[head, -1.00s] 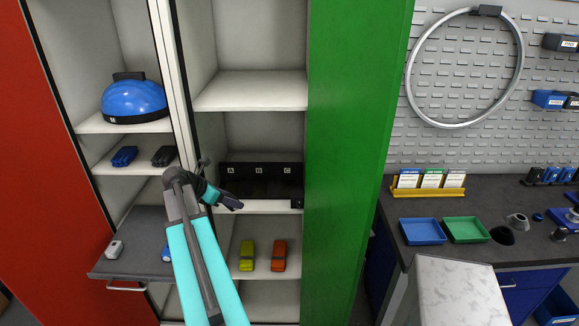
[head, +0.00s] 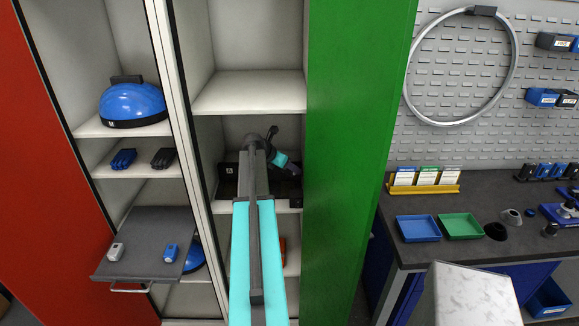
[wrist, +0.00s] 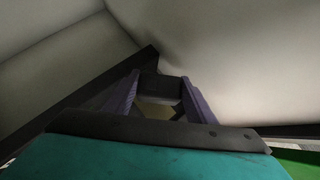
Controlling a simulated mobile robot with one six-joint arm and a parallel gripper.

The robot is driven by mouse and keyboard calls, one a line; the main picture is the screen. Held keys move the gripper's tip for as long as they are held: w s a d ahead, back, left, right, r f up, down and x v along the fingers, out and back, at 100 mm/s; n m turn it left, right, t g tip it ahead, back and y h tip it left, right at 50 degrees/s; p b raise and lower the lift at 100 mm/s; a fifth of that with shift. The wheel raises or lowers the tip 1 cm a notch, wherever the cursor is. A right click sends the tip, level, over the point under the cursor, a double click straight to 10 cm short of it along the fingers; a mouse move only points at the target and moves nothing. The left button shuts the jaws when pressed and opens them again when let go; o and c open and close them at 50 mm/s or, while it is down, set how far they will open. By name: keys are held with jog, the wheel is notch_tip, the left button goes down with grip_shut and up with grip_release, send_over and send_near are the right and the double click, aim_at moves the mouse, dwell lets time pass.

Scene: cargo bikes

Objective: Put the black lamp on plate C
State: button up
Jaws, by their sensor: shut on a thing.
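My gripper (head: 291,168) is inside the middle shelf bay of the open cabinet, at the right end of a black rack (head: 228,186). The rack's label A shows at its left; plates B and C are hidden behind my arm and gripper. In the wrist view my gripper (wrist: 162,98) has its purple fingers shut on a dark block, which appears to be the black lamp (wrist: 163,87). A tan patch shows between the fingers below it. The lamp cannot be made out in the head view, and whether it touches plate C cannot be told.
The green door (head: 358,150) stands close to the right of my gripper. A pull-out shelf (head: 140,230) at left carries a white lamp (head: 116,251) and a blue lamp (head: 170,253). A shelf (head: 250,92) lies above the rack bay.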

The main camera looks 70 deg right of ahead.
jog(key=shift+w+a+f, duration=0.1)
jog(key=shift+w+a, duration=0.05)
jog(key=shift+w, duration=0.1)
jog(key=shift+f+b, duration=2.6)
jog(key=shift+f, duration=0.7)
jog(key=shift+f, duration=0.55)
jog(key=o, duration=1.2)
jog(key=shift+f, duration=0.1)
jog(key=shift+a, duration=0.2)
jog(key=shift+w+a+b, duration=0.1)
jog(key=shift+a+b, duration=0.05)
jog(key=shift+b, duration=0.2)
jog(key=b+v, duration=0.1)
jog(key=v, duration=0.5)
jog(key=b+v, duration=0.2)
jog(key=v, duration=0.5)
jog(key=shift+r, duration=0.35)
